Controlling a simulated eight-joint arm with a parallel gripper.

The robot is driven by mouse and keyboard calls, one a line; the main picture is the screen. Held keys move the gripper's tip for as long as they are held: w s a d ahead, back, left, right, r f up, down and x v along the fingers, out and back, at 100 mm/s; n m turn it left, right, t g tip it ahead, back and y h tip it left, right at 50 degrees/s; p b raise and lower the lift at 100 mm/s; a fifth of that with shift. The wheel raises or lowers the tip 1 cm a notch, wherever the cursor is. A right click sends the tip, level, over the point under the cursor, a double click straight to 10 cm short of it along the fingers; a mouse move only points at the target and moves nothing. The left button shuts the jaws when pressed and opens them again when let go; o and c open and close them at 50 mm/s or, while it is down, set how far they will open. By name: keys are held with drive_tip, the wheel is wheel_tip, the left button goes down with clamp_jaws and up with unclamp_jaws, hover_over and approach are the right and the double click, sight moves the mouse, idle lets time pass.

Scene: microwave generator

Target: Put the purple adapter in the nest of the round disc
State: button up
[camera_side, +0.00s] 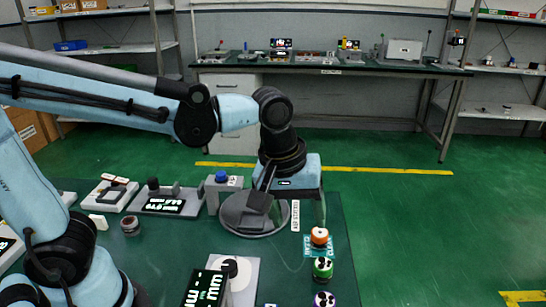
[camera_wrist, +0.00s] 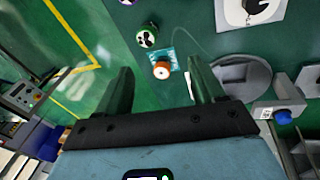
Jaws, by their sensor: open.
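The purple adapter (camera_side: 324,299) stands at the front edge of the side view, last in a row with a green one and an orange one. A sliver of it shows at the top edge of the wrist view (camera_wrist: 127,2). The grey round disc (camera_side: 236,222) lies on the table below my gripper; it also shows in the wrist view (camera_wrist: 248,72). Its nest is not clear to see. My gripper (camera_side: 290,212) is open and empty above the table, its fingers on either side of the orange adapter in the wrist view (camera_wrist: 160,82).
The orange adapter (camera_side: 319,237) stands on a teal patch, with the green adapter (camera_side: 322,268) before it. A grey block with a blue knob (camera_side: 221,177) stands behind the disc.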

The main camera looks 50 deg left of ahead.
drive_tip(key=s+a+m+t, duration=0.3)
drive_tip(key=a+m, duration=0.3)
drive_tip(key=a, duration=0.6)
drive_tip(key=shift+s+f+m+t+y, duration=0.2)
drive_tip(key=shift+f+m+t+y, duration=0.2)
drive_tip(key=shift+t, duration=0.3)
drive_tip(key=shift+o, duration=0.4)
drive_tip(key=shift+s+a+m, duration=0.1)
drive_tip(key=shift+a+m, duration=0.2)
drive_tip(key=shift+a, duration=0.05)
drive_tip(key=shift+d, duration=0.15)
drive_tip(key=n+g, duration=0.4)
drive_tip(key=g, duration=0.3)
approach(325, 301)
wheel_tip(325, 301, down, 5)
drive_tip(key=shift+d+r, duration=0.1)
drive_tip(key=shift+d, duration=0.05)
drive_tip(key=shift+s+f, duration=0.15)
drive_tip(key=shift+f, duration=2.6)
